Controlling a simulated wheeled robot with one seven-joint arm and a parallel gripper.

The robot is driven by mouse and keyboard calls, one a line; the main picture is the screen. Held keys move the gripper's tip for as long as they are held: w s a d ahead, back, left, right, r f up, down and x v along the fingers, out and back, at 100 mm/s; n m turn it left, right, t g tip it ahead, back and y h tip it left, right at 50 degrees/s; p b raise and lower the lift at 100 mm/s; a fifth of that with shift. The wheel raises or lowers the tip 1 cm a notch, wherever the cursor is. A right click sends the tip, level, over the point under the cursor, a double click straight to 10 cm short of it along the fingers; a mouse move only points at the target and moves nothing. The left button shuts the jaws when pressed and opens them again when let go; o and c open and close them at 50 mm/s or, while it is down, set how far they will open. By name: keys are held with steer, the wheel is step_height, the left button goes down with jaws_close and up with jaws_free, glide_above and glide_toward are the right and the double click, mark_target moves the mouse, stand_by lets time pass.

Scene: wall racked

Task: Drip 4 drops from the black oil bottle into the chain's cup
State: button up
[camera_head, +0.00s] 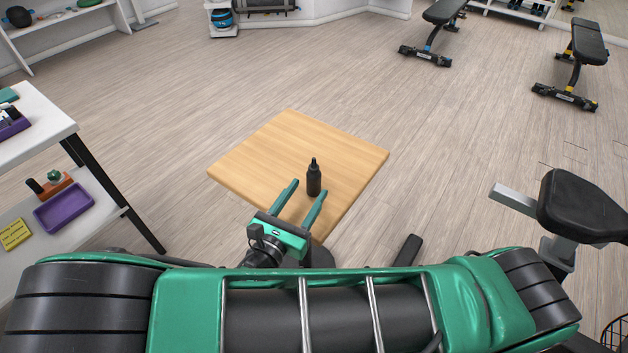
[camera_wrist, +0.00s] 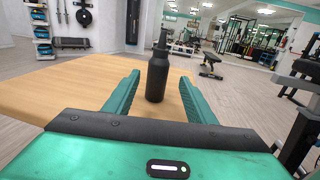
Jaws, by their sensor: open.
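The black oil bottle (camera_head: 314,178) stands upright on a square light-wood table (camera_head: 290,140), near its right side. It also shows in the wrist view (camera_wrist: 158,72), with its narrow nozzle pointing up. My gripper (camera_head: 305,189) is open, with its two green fingers on either side of the line to the bottle. In the wrist view the bottle stands between and just beyond the fingertips of the gripper (camera_wrist: 160,78), with visible gaps on both sides. I cannot make out the chain or its cup in either view.
At left stands a white shelf unit (camera_head: 50,120) with a purple tray (camera_head: 64,207) on its lower shelf. An exercise seat (camera_head: 585,207) is close at right. Benches (camera_head: 433,30) stand farther back. The tabletop around the bottle is clear.

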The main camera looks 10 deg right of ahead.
mark_target(310, 169)
steer(key=shift+f+x, duration=0.2)
steer(key=shift+x, duration=1.2)
steer(key=shift+f+x, duration=0.15)
steer(key=shift+x, duration=1.2)
steer(key=shift+w+a, duration=0.15)
steer(key=shift+a, duration=0.1)
jaws_close()
steer(key=shift+r, duration=0.1)
steer(key=shift+r, duration=0.5)
steer(key=r, duration=0.1)
steer(key=a+r, duration=0.1)
steer(key=r, duration=0.1)
steer(key=shift+s+r, duration=0.25)
steer(key=s+a+r, duration=0.5)
steer(key=a+r, duration=0.1)
steer(key=a, duration=0.3)
steer(key=shift+a+r, duration=0.2)
